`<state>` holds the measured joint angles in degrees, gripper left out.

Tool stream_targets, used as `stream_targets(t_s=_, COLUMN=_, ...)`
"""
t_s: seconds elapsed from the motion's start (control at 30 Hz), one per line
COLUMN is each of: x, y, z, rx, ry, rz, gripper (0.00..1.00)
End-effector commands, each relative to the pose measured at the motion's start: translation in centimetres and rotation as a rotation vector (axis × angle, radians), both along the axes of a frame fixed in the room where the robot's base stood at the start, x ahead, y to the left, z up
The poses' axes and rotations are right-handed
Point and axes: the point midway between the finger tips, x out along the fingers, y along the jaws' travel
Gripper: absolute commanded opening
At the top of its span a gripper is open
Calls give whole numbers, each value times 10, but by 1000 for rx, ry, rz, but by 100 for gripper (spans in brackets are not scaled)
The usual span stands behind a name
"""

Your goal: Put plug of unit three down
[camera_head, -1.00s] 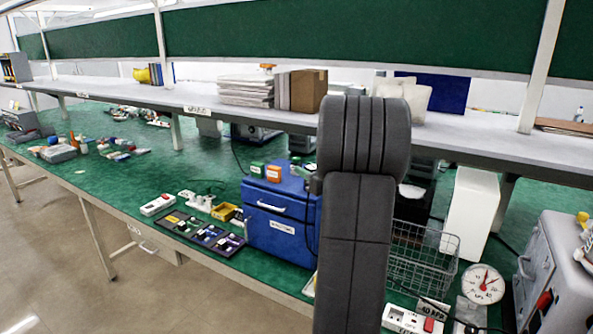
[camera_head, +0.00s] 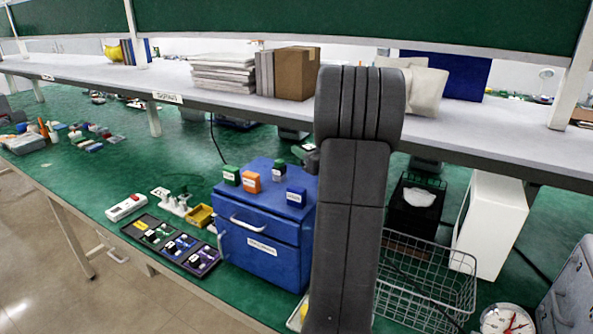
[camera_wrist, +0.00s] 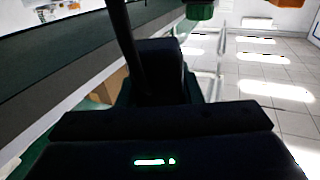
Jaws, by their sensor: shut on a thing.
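In the head view my dark arm stands in front of the bench and hides its own end. My gripper (camera_wrist: 158,85) shows in the wrist view as a dark body with a dark upright block and a thin dark rod. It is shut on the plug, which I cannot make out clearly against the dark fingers. The blue box (camera_head: 262,255) stands on the bench left of my arm. On its top are a green block (camera_head: 231,176), an orange block (camera_head: 251,182), a dark block with a green top (camera_head: 279,172) and a blue block (camera_head: 296,197). Their labels are too small to read.
Left of the box lie a dark tray (camera_head: 151,238) with small parts, a yellow bin (camera_head: 200,216) and a power strip (camera_head: 126,207). A wire basket (camera_head: 440,290), a white case (camera_head: 490,225) and a gauge (camera_head: 507,320) stand right. A shelf (camera_head: 230,98) overhangs the bench.

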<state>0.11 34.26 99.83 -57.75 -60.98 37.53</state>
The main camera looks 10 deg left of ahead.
Motion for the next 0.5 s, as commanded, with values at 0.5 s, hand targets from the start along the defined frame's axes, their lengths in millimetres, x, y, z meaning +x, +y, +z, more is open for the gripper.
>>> stream_targets(t_s=0.5, x=0, y=0, z=-59, rx=1, ry=4, rz=1, gripper=10)
